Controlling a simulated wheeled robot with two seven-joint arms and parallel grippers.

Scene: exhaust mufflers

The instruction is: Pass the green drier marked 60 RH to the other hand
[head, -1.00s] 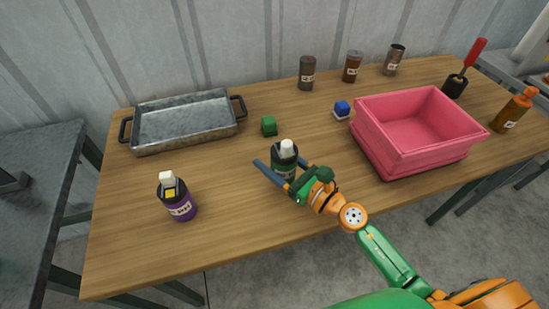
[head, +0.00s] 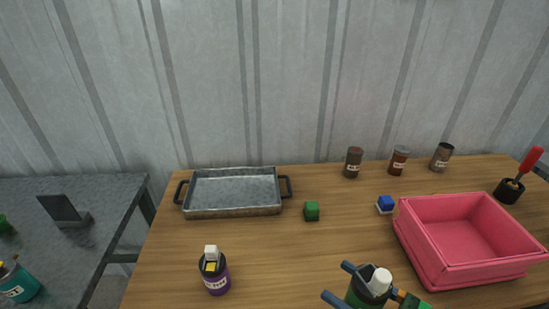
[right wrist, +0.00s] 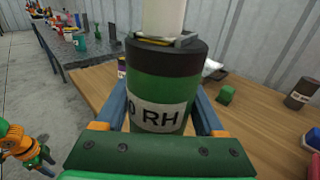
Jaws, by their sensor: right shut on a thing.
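The green drier (head: 361,290), dark at the top with a white cap, is at the bottom edge of the head view, upright and partly cut off. In the right wrist view the drier (right wrist: 157,95) shows a white label ending in "0 RH". My right gripper (head: 337,282) is shut on it, with a blue finger on each side. Its base is hidden, so I cannot tell its height over the table.
A purple bottle (head: 215,275) stands left of the drier. A metal tray (head: 234,212), a green cube (head: 312,211) and a blue-and-white cube (head: 385,204) lie behind. A pink bin (head: 468,276) stands at right. Several containers line the back. Table between bottle and drier is clear.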

